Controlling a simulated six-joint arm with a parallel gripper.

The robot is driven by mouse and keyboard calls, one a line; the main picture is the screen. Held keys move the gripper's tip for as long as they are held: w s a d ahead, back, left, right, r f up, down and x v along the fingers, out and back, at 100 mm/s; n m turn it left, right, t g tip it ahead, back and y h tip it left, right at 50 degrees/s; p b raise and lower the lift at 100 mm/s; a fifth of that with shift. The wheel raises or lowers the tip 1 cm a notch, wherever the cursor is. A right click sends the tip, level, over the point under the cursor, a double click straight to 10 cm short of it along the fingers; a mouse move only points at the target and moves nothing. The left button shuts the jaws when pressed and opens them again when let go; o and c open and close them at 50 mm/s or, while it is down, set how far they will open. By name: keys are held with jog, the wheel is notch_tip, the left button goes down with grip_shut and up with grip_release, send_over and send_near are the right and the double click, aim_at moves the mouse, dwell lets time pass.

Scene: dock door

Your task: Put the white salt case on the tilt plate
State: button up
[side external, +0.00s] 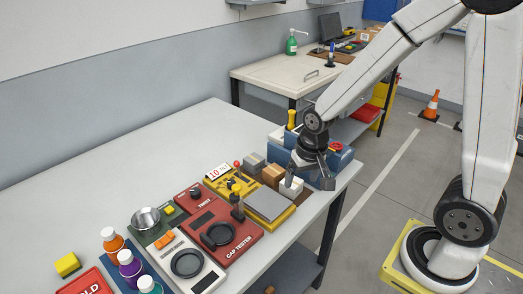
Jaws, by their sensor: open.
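The white salt case (293,188) appears as a small white box near the right edge of the table, just right of the tilt plate. The tilt plate (268,204) is a flat grey plate on a yellow base, and nothing lies on it. My gripper (307,181) is open and points down at the white case. One finger overlaps the case in this view. I cannot tell whether the fingers touch it or are fully around it.
A brown box (273,174) and a grey box (252,161) stand close behind the case. A blue unit (338,157) with a red knob is behind my gripper. The red cap tester (222,240) stands left of the plate.

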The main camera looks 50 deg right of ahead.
jog(key=w+d+f+m, duration=0.1)
jog(key=w+d+m, duration=0.1)
jog(key=m, duration=0.1)
jog(key=w+d+f+m+g, duration=0.1)
jog(key=w+d+f+m, duration=0.1)
jog(key=w+m, duration=0.1)
jog(key=w+d+f+m, duration=0.2)
jog(key=d+m, duration=0.1)
jog(key=m, duration=0.1)
jog(key=shift+w+m+g, duration=0.25)
jog(key=shift+m+g, duration=0.05)
jog(key=shift+w+d+f+m, duration=0.4)
jog(key=shift+d+m, duration=0.1)
jog(key=shift+m, duration=0.3)
jog(key=shift+f, duration=1.25)
jog(key=shift+f, duration=0.1)
jog(key=shift+f, duration=2.5)
jog(key=shift+c, duration=0.2)
jog(key=c, duration=1.1)
